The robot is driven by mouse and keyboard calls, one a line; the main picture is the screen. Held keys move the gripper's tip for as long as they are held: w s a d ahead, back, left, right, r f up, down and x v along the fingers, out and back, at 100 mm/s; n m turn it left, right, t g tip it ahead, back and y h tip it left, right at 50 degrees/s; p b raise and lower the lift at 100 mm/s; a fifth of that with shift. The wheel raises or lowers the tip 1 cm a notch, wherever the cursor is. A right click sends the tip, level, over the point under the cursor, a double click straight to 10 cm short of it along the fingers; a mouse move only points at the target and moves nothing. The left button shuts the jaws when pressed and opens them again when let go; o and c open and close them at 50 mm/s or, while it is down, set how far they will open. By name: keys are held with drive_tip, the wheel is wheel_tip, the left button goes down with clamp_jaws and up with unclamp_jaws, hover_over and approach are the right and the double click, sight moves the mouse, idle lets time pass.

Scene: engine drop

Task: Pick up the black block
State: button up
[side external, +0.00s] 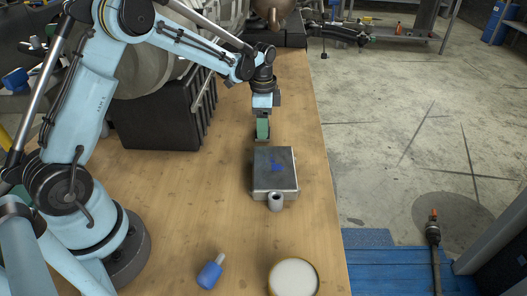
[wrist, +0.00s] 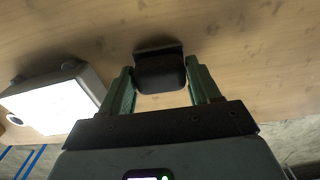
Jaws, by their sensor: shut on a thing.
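The black block (wrist: 160,74) sits between the two green fingers of my gripper (wrist: 159,66) in the wrist view, with a finger against each side. My gripper is shut on it. In the side view my gripper (side external: 262,131) points down just behind the grey metal box, low over the wooden table. The block is mostly hidden by the fingers there. I cannot tell whether the block touches the table.
The grey metal box (side external: 275,165) with a blue mark stands just in front of my gripper, a small grey cylinder (side external: 275,201) at its near edge. A blue-handled item (side external: 209,275) and a round container (side external: 293,278) lie nearer. The table's right edge is close.

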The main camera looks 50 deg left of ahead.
drive_tip(key=shift+r, duration=0.55)
drive_tip(key=r, duration=0.2)
drive_tip(key=d+r, duration=0.1)
drive_tip(key=shift+s+d+r, duration=0.15)
drive_tip(key=shift+s+r, duration=0.05)
drive_tip(key=shift+r, duration=0.2)
drive_tip(key=s+d+r, duration=0.4)
drive_tip(key=d+r, duration=0.2)
drive_tip(key=d, duration=0.3)
drive_tip(key=shift+d, duration=0.3)
drive_tip(key=o, duration=0.7)
drive_tip(key=shift+w, duration=0.1)
drive_tip(key=c, duration=0.4)
drive_tip(key=shift+s+f, duration=0.35)
drive_tip(key=shift+s, duration=0.25)
drive_tip(key=shift+s+f, duration=0.3)
drive_tip(key=shift+s, duration=0.25)
